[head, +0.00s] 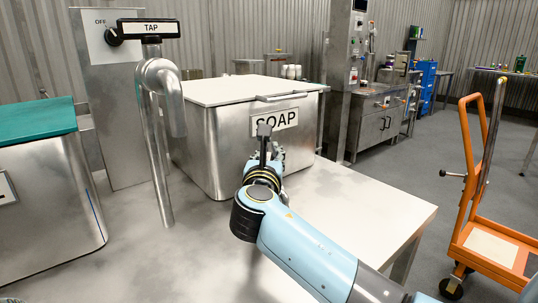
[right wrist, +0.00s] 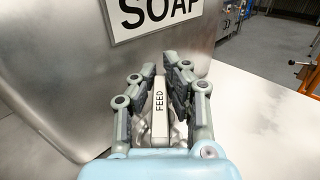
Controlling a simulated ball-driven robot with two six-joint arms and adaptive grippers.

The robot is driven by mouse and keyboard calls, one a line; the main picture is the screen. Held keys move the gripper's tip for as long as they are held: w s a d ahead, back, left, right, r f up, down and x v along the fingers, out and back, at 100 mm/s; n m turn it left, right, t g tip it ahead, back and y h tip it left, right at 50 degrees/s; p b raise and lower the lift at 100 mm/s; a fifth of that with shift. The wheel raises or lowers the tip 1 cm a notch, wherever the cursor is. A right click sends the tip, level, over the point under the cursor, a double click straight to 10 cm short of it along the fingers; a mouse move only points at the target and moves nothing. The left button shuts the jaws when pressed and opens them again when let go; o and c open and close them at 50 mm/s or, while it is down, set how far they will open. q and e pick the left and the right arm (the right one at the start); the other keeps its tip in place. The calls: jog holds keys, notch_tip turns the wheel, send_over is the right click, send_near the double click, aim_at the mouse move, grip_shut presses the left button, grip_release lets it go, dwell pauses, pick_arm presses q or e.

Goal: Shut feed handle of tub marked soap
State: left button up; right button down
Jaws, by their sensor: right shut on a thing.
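The steel tub marked SOAP (head: 215,150) stands on the table with a white lid (head: 235,89) on top. Its SOAP label (head: 288,119) faces me and also shows in the right wrist view (right wrist: 155,14). My right gripper (head: 277,160) is at the lower front of the tub, below the label. In the right wrist view, my right gripper (right wrist: 155,72) has its fingers on both sides of a pale handle marked FEED (right wrist: 160,103) and is shut on it. The fittings behind the handle are mostly hidden by the fingers. My left gripper is not in view.
A TAP pipe (head: 155,140) rises left of the tub, with a dial panel (head: 108,60) behind it. A teal-lidded tub (head: 45,190) stands at the left. The table (head: 370,215) is clear to the right. An orange trolley (head: 480,215) stands beyond it.

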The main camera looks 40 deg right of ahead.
jog(key=shift+m+g+h, duration=0.4)
jog(key=shift+g, duration=0.1)
jog(key=shift+s+d+m+g+h+p, duration=0.1)
jog(key=shift+s+m+g+h, duration=0.35)
jog(key=shift+m+g, duration=1.25)
jog(key=shift+s+d+m+g+h+p, duration=0.15)
jog(key=shift+m+g+h, duration=0.75)
jog(key=shift+g, duration=1.45)
jog(key=shift+s+m+g+h+p, duration=0.1)
jog(key=shift+s+m+g+h, duration=0.25)
jog(key=shift+m+g, duration=1.45)
jog(key=shift+g, duration=0.55)
jog(key=c, duration=1.4)
grip_release()
jog(key=shift+o, duration=0.2)
jog(key=a, duration=0.7)
jog(key=shift+w+a, duration=0.2)
jog(key=shift+w, duration=0.25)
